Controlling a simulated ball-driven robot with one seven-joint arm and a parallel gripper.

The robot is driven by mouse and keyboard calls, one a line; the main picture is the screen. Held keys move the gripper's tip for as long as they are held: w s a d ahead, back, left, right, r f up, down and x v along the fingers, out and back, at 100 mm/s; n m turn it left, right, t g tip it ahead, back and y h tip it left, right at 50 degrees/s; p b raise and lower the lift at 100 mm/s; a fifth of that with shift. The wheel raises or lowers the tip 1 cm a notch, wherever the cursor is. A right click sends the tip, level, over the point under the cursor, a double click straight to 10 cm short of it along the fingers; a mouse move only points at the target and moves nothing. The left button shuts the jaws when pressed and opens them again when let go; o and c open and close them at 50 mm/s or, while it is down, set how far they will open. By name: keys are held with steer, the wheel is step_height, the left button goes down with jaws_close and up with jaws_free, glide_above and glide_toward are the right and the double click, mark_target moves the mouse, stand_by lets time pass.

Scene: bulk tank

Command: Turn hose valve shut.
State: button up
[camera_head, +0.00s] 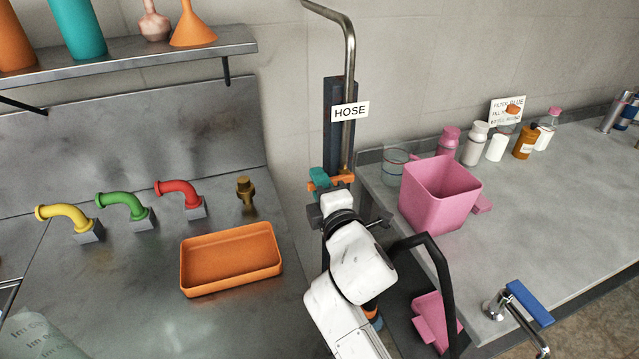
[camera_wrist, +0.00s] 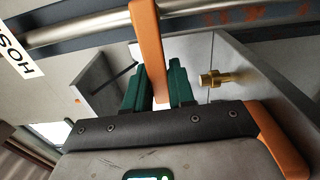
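The hose valve's orange lever (camera_wrist: 148,45) crosses the pipe in the wrist view and runs down between the two dark green fingers of my gripper (camera_wrist: 158,85). The fingers sit close on both sides of the lever, with little gap showing. In the head view my gripper (camera_head: 325,179) is at the vertical hose pipe (camera_head: 349,70), below the HOSE sign (camera_head: 350,111). The valve is largely hidden behind my gripper and wrist there.
A brass fitting (camera_wrist: 214,79) shows right of the fingers. A pink bucket (camera_head: 432,200) and several bottles stand on the right counter. An orange tray (camera_head: 231,258) and yellow, green and red taps (camera_head: 178,193) are on the left. A black curved tube (camera_head: 437,275) is near my arm.

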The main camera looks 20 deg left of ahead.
steer(key=o, duration=0.4)
steer(key=shift+c, duration=0.2)
steer(key=shift+s+d, duration=0.1)
steer(key=p+v, duration=0.1)
steer(key=v, duration=0.9)
steer(key=shift+s+d, duration=0.2)
steer(key=shift+s, duration=0.05)
steer(key=s+d+f+m+g+h, duration=0.2)
steer(key=s+d+f+m+h, duration=0.3)
steer(key=d+m, duration=0.4)
steer(key=s+d+f+m+g+h, duration=0.25)
steer(key=d+f+m, duration=0.45)
steer(key=d, duration=0.4)
steer(key=s+d+f+m+g+h, duration=0.1)
steer(key=s+d+f+m+g, duration=0.2)
steer(key=s+d, duration=0.35)
steer(key=s+d+f+m+g+h, duration=0.1)
steer(key=s+d+f+m+g, duration=0.15)
steer(key=s+d+m, duration=0.35)
steer(key=s+d+f+g, duration=0.1)
steer(key=s+f+g, duration=0.1)
steer(key=s, duration=0.4)
steer(key=s+d+f+g, duration=0.1)
steer(key=s+f+g, duration=0.1)
steer(key=s+f, duration=0.2)
steer(key=s, duration=0.3)
steer(key=shift+d+f+h, duration=0.3)
steer(key=shift+h, duration=0.05)
